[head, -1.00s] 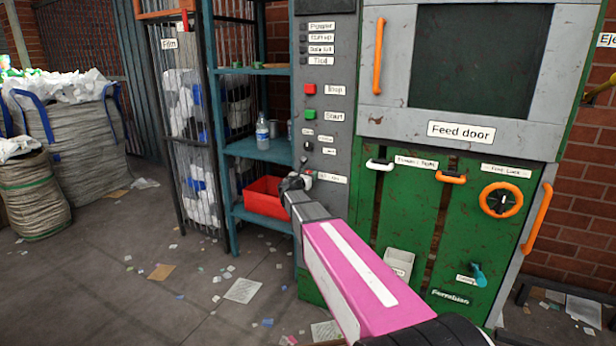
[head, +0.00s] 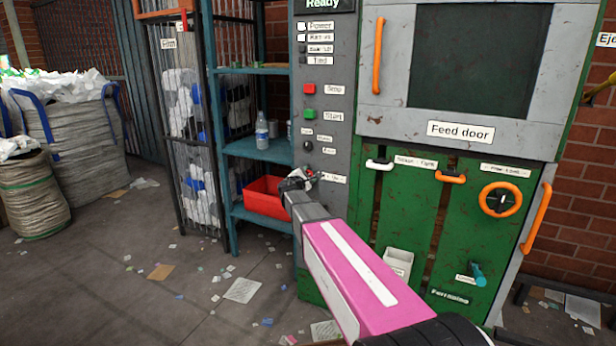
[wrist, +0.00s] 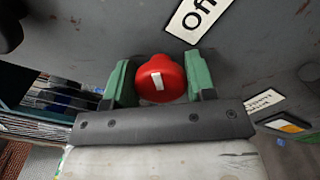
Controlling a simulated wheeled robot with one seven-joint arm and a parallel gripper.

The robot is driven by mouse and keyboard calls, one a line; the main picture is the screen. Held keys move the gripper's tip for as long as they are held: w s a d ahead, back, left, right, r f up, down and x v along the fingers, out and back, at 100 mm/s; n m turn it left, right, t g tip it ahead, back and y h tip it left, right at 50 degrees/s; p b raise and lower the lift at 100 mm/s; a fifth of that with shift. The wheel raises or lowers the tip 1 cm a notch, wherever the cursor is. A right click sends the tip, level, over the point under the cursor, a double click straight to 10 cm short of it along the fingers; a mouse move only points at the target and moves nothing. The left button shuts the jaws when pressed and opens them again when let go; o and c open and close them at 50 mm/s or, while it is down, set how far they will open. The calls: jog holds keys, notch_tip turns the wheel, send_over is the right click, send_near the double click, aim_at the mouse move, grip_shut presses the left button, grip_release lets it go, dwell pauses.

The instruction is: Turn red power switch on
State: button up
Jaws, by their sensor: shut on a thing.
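The red power switch (wrist: 172,72) is a round red knob with a white mark, on the grey panel, in the middle of the wrist view. My gripper (wrist: 158,82) is shut on it, with one green finger pad on each side of the knob. A label reading "Off" (wrist: 198,16) is beside it on the panel. In the head view my gripper (head: 303,182) is at the lower part of the control panel (head: 341,155) and hides most of the switch. The display (head: 324,4) at the panel's top reads "Ready". The Power lamp (head: 302,26) and the lamp below it are lit white.
A red stop button (head: 310,89) and a green start button (head: 309,115) sit higher on the panel. The green machine front with orange handles (head: 451,178) is at right. A blue shelf (head: 262,150) with a red bin (head: 266,198) stands close at left.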

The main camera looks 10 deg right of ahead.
jog(key=m, duration=0.3)
jog(key=shift+s+f+m, duration=0.1)
jog(key=shift+m, duration=0.3)
jog(key=shift+d+m, duration=0.1)
jog(key=shift+m, duration=1.8)
jog(key=shift+f, duration=0.1)
jog(key=o, duration=0.9)
jog(key=shift+s, duration=0.1)
jog(key=v, duration=1)
jog(key=shift+s+a, duration=0.25)
